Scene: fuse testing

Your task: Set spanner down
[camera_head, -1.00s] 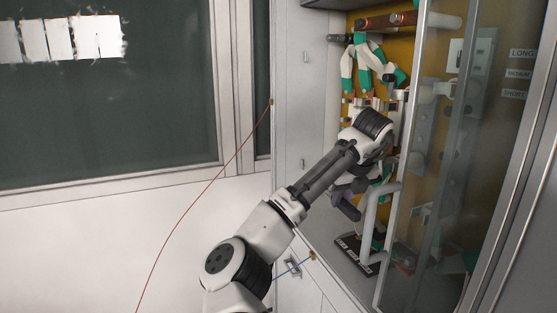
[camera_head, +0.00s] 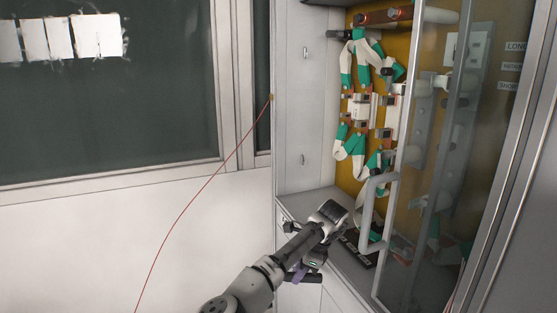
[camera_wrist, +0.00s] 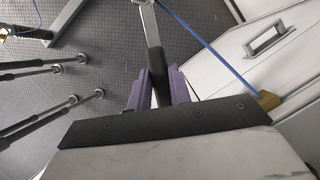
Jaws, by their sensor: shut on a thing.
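My gripper (camera_head: 298,273) is at the front edge of the cabinet's lower ledge, low in the head view and pointing down. The bar runs up the picture from between the fingers, over the dark floor and beside the white cabinet front. Its lower part is hidden by the gripper body. I cannot make out the spanner clearly in the head view.
The open cabinet holds green-and-white cables and fuse holders (camera_head: 361,107). A glass door with a white handle (camera_head: 372,215) stands to the right. A black labelled plate (camera_head: 357,250) lies on the ledge (camera_head: 292,206). A blue cable (camera_wrist: 205,45) runs near the gripper.

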